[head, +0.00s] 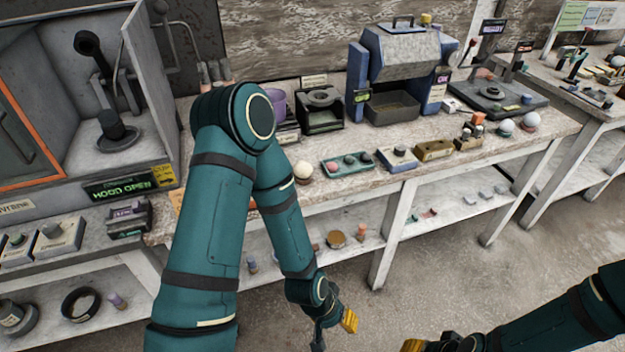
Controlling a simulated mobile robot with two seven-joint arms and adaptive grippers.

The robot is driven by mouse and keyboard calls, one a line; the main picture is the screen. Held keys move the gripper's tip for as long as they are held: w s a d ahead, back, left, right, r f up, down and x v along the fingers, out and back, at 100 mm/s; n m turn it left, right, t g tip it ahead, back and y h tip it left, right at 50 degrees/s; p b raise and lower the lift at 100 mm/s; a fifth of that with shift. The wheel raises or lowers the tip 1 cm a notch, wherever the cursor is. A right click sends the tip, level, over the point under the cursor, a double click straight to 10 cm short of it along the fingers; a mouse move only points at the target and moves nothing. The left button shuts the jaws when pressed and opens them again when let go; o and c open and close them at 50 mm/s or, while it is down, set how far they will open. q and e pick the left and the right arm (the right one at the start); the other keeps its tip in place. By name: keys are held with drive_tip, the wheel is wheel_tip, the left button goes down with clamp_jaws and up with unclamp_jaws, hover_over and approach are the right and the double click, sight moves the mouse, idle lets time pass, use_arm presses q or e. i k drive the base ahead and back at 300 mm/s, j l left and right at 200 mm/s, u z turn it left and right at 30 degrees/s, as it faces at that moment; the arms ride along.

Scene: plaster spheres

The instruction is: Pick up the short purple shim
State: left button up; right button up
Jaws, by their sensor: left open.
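No piece shows clearly as the short purple shim. A small purple piece (118,301) lies on the lower shelf at the left, and a small bluish piece (252,265) stands on the lower shelf behind my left arm; I cannot tell if either is the shim. My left gripper (334,328) hangs low in front of the bench, open and empty, with one yellow fingertip pad showing, apart from both pieces. My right gripper (425,345) is at the bottom edge, mostly cut off, and its opening is hidden.
The workbench (450,165) holds a blue-grey machine (405,55), a teal tray (347,162) with balls and several small blocks. A hooded cabinet (75,85) stands left. White legs (388,250) and a lower shelf are under the bench. The floor (470,285) in front is clear.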

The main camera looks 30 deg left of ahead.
sight(137, 206)
drive_tip(key=u, duration=2.15)
